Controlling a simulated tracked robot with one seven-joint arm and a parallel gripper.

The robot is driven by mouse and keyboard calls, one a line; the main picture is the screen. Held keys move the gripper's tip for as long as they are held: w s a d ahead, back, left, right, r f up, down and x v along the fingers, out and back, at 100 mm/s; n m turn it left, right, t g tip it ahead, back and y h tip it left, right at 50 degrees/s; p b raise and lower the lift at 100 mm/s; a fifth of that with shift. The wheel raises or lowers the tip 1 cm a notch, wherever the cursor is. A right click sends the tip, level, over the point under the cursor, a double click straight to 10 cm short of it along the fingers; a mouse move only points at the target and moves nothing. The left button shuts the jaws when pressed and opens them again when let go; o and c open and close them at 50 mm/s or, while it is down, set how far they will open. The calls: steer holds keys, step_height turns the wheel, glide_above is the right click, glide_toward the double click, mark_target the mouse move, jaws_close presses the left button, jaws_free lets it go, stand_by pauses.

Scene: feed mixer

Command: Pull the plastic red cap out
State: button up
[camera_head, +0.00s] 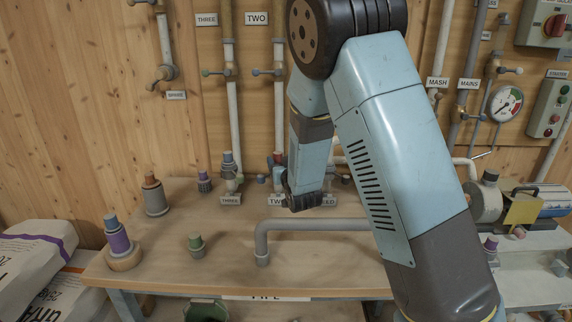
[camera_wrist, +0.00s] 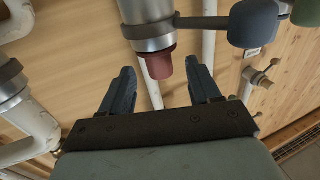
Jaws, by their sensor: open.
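The red cap (camera_wrist: 159,65) sits in the end of a grey metal pipe fitting (camera_wrist: 150,36) in the wrist view. My gripper (camera_wrist: 162,78) is open, with one dark finger on each side of the cap's end. Gaps show between the cap and both fingers, so I see no contact. In the head view my gripper (camera_head: 303,195) hangs over the back of the wooden bench, in front of the pipes by the labels.
A bent grey pipe (camera_head: 310,226) stands on the bench (camera_head: 165,268) close to my gripper. Several coloured-cap fittings stand on the left. A blue rounded part (camera_wrist: 253,24) is right of the cap in the wrist view. White pipes (camera_wrist: 28,132) are at its left.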

mark_target(277, 152)
steer(key=shift+x, duration=3.15)
steer(key=shift+c, duration=0.4)
steer(key=c, duration=1)
jaws_close()
steer(key=shift+r, duration=0.1)
steer(key=shift+r, duration=0.35)
steer(key=shift+r, duration=0.6)
steer(key=shift+r, duration=2.4)
